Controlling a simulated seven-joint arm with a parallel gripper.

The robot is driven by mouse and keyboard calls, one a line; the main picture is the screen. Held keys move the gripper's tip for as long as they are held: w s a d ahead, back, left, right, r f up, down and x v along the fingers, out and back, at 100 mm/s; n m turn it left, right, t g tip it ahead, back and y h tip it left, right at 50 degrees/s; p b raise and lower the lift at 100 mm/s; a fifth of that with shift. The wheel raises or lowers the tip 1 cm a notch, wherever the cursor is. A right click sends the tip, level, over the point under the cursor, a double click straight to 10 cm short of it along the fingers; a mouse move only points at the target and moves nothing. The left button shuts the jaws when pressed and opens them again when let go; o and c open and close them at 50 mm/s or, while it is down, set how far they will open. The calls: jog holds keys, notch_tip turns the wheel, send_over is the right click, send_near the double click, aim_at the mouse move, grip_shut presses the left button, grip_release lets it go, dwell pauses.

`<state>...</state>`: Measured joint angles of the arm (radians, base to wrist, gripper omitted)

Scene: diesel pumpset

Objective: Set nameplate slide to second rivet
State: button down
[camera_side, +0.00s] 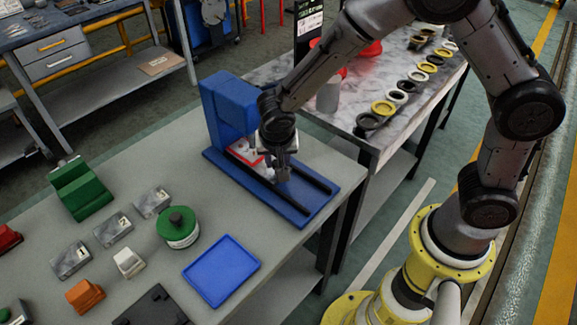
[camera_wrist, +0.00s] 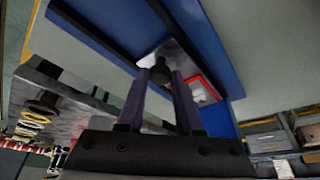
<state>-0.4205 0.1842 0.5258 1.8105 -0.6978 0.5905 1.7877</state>
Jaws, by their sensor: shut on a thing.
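The blue fixture (camera_side: 232,103) stands on the grey bench, with a flat base carrying two black rails (camera_side: 312,179). My gripper (camera_side: 282,172) points down between the rails. In the wrist view my gripper (camera_wrist: 160,84) is shut on a dark knob (camera_wrist: 159,73) on a shiny metal slide (camera_wrist: 172,51). The slide lies between the rails. A red-edged white plate (camera_side: 243,151) sits beside my gripper, toward the blue upright; it also shows in the wrist view (camera_wrist: 203,89). My fingers partly hide the slide, and I cannot make out the rivets.
A blue tray (camera_side: 221,270), a green round container (camera_side: 178,228), a green block (camera_side: 80,190) and several small metal blocks (camera_side: 112,230) lie on the bench to the left. A marble-topped table (camera_side: 340,110) with several rings stands behind. The bench in front of the fixture is clear.

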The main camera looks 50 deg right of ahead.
jog(key=shift+w+r, duration=0.1)
jog(key=shift+w, duration=0.3)
jog(key=c, duration=0.6)
grip_release()
jog(key=shift+s, duration=0.1)
jog(key=v, duration=1.3)
jog(key=shift+r, duration=0.35)
jog(key=shift+s+a, duration=0.1)
jog(key=shift+a, duration=0.05)
